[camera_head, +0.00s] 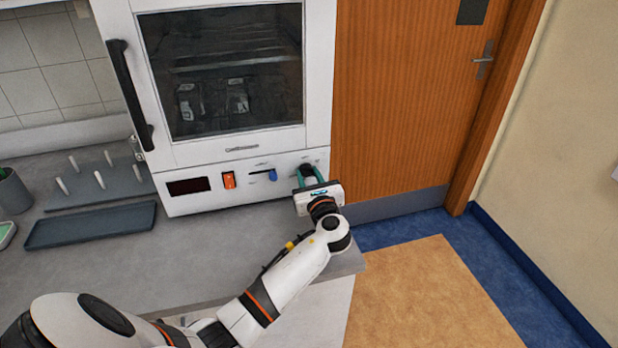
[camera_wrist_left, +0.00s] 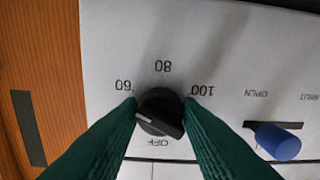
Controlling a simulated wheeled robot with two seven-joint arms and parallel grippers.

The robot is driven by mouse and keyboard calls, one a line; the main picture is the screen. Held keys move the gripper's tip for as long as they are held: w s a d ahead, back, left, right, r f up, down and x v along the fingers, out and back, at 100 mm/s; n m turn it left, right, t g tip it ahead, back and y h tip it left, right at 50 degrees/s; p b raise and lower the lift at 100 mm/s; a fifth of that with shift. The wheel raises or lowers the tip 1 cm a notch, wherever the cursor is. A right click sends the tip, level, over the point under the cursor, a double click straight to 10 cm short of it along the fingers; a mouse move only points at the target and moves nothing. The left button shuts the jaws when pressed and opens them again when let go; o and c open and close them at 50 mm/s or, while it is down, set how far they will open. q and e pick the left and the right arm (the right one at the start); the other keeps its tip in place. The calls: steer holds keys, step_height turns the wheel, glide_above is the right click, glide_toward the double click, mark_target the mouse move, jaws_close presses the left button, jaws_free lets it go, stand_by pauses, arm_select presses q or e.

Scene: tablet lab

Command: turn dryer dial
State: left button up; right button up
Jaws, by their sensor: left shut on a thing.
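The dryer (camera_head: 235,150) is a white cabinet with a dark window, standing on the counter. Its black dial (camera_wrist_left: 160,111) sits on the lower front panel, with the marks OFF, 60, 80 and 100 around it, seen upside down in the left wrist view. My left gripper (camera_head: 308,172) reaches the right end of the panel. In the left wrist view its green fingers (camera_wrist_left: 160,118) are shut on the dial from both sides.
A blue slider knob (camera_wrist_left: 277,142) sits beside the dial, and an orange switch (camera_head: 229,180) and dark display (camera_head: 188,186) are farther left. A grey tray (camera_head: 92,225) and peg rack (camera_head: 98,183) lie on the counter (camera_head: 190,255). A wooden door (camera_head: 400,100) stands right.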

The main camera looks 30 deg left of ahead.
arm_select(q)
steer(key=n+b, duration=0.1)
steer(key=n, duration=0.2)
steer(key=shift+f, duration=0.1)
steer(key=n+b, duration=0.1)
steer(key=n, duration=0.2)
steer(key=shift+d+n+b, duration=0.1)
steer(key=shift+n+b, duration=0.3)
steer(key=n+b, duration=0.1)
steer(key=n, duration=0.1)
steer(key=shift+n+b, duration=0.3)
steer(key=shift+n, duration=0.1)
steer(key=n+b, duration=0.2)
steer(key=n, duration=0.1)
steer(key=shift+n+b, duration=0.3)
steer(key=n+b, duration=0.4)
steer(key=n, duration=0.1)
steer(key=shift+n+b, duration=1.65)
steer(key=shift+n, duration=0.85)
steer(key=shift+r, duration=0.2)
